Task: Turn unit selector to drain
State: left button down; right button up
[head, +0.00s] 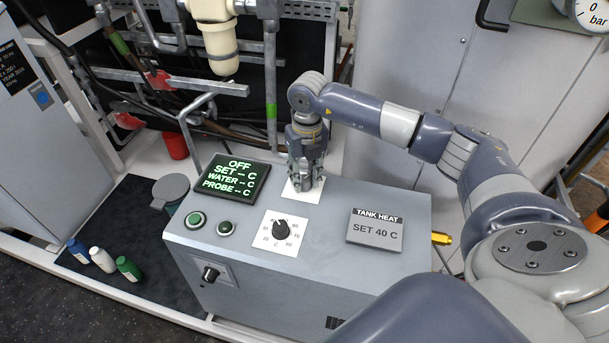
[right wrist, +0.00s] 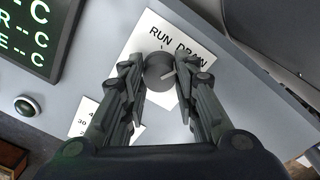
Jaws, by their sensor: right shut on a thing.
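The unit selector is a round dark grey knob (right wrist: 158,72) on a white plate marked RUN and DRAIN (right wrist: 178,38). In the right wrist view it sits between the two fingers of my right gripper (right wrist: 157,82), which is shut on it. In the head view my right gripper (head: 303,184) points down over the white plate (head: 296,194) at the back of the grey console and hides the knob. My left gripper is not in view.
The grey console (head: 350,272) carries a display (head: 232,181) reading OFF, a temperature dial (head: 281,228), two round buttons (head: 210,224) and a TANK HEAT sign (head: 375,230) reading SET 40 C. Pipes and a cream filter housing (head: 213,40) stand behind.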

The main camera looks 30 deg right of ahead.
aim_at(306, 178)
jog(key=shift+m, duration=0.4)
jog(key=o, duration=1.1)
jog(key=r, duration=1.2)
jog(key=shift+s+d, duration=0.1)
jog(key=shift+d, duration=0.15)
